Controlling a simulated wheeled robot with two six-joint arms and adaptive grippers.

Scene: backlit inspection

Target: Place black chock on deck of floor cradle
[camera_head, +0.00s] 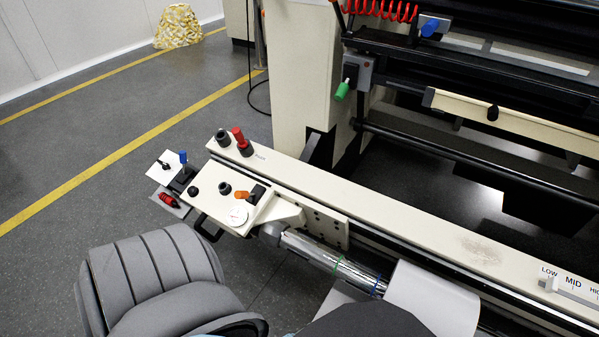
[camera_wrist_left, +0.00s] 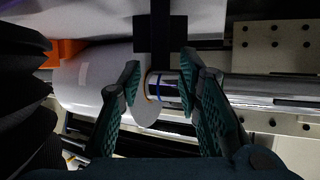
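I cannot make out the black chock or the floor cradle for certain in either view. My left gripper (camera_wrist_left: 160,70) is open in the left wrist view, with its green padded fingers spread apart. Between and beyond the fingers are a dark upright piece (camera_wrist_left: 153,32), a pale rounded end piece (camera_wrist_left: 147,112) and a shiny metal shaft (camera_wrist_left: 258,88) with a blue band. I see nothing clearly held. The head view shows no gripper fingers, and my right gripper is not in view.
A cream control panel (camera_head: 217,197) with knobs sits at the end of a long cream rail (camera_head: 400,222). A white roll (camera_head: 435,298) is on the shaft. The grey floor at the left is largely clear.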

